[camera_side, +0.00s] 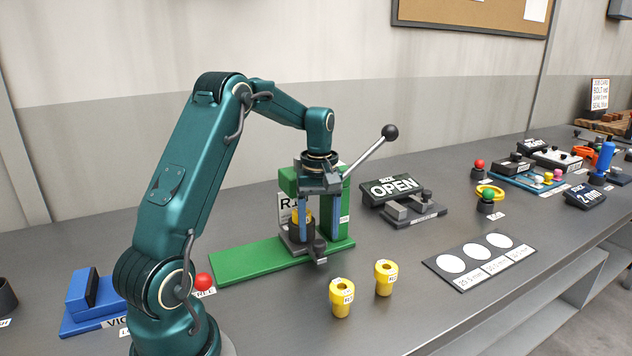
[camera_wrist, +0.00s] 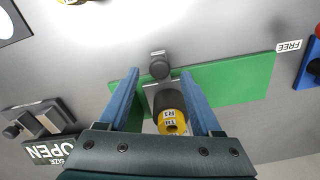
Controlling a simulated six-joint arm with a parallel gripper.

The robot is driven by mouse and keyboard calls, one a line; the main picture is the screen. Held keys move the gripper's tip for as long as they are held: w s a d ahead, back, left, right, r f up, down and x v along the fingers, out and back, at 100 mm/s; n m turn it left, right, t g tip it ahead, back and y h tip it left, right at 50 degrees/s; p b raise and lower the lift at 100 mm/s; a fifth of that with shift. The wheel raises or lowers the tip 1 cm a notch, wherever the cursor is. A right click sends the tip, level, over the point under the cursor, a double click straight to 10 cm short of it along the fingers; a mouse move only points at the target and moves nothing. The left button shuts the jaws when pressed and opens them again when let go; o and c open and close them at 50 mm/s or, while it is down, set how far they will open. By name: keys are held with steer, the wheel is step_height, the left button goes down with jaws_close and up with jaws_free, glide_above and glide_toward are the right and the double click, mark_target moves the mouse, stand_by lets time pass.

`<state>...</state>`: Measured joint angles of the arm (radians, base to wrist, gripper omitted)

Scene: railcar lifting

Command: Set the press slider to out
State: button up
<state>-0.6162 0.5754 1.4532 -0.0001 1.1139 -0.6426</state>
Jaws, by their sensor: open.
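The green press (camera_side: 335,215) stands on a long green base (camera_side: 240,262) in the side view. Its slider is a grey plate with a dark round knob (camera_side: 319,247) at the front. The knob also shows in the wrist view (camera_wrist: 160,69), just beyond the fingertips. A yellow-and-black cylinder (camera_wrist: 170,112) with a label stands on the slider plate, between the fingers in the wrist view. My gripper (camera_side: 319,226) points down in front of the press, open, with its blue fingers apart. It also shows in the wrist view (camera_wrist: 161,76). No finger clearly touches the knob.
Two yellow bushings (camera_side: 342,297) (camera_side: 385,278) stand in front of the press. The press lever's black ball (camera_side: 390,132) rises right of my wrist. An OPEN sign (camera_side: 393,187) and grey block fixture (camera_side: 410,209) stand to the right. A red ball (camera_side: 204,281) is at left.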

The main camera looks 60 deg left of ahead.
steer(key=shift+f, duration=1.05)
jaws_close()
stand_by(0.7)
